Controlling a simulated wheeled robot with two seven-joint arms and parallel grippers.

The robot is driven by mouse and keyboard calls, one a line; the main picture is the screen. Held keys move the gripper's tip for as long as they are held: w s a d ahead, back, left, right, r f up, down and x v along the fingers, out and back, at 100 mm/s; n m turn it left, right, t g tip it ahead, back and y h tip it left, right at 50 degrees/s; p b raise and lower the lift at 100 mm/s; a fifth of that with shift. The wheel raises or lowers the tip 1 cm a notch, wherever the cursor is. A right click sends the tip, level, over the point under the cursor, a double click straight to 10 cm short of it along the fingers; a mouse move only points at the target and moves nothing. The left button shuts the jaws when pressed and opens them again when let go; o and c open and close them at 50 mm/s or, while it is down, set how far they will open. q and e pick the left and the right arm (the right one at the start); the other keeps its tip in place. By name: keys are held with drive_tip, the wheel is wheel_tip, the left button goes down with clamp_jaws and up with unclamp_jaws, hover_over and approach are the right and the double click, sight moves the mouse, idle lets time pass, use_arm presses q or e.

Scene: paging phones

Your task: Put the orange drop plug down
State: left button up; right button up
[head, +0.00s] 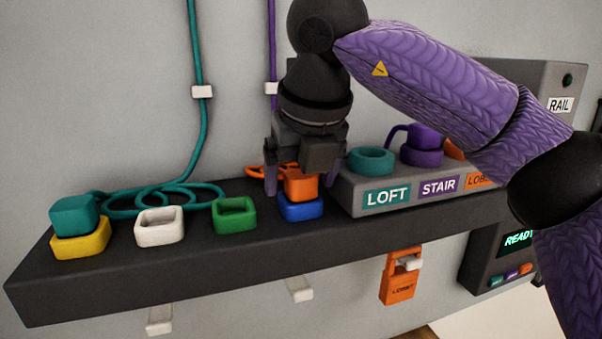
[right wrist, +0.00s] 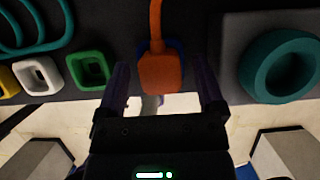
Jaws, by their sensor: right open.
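The orange drop plug (head: 300,187) sits in or on the blue socket ring (head: 301,209) on the dark shelf, with its orange cord running off behind it. In the right wrist view the orange plug (right wrist: 161,73) lies between my fingers, and the blue ring (right wrist: 178,47) is mostly hidden beneath it. My right gripper (head: 302,188) is over the plug from above, its fingers open on either side; in the right wrist view a gap shows between the plug and the right-hand finger. My left gripper is not in view.
A teal plug (head: 74,215) sits on a yellow ring (head: 81,244). White (head: 159,227) and green (head: 234,215) rings are empty. Right stands a grey panel with an empty teal LOFT ring (head: 371,160) and a purple plug (head: 425,138) at STAIR. An orange tag (head: 399,283) hangs below the shelf.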

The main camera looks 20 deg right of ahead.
drive_tip(key=shift+r, duration=0.2)
drive_tip(key=p+v, duration=0.1)
drive_tip(key=v, duration=1.1)
drive_tip(key=shift+r, duration=0.15)
idle(1.5)
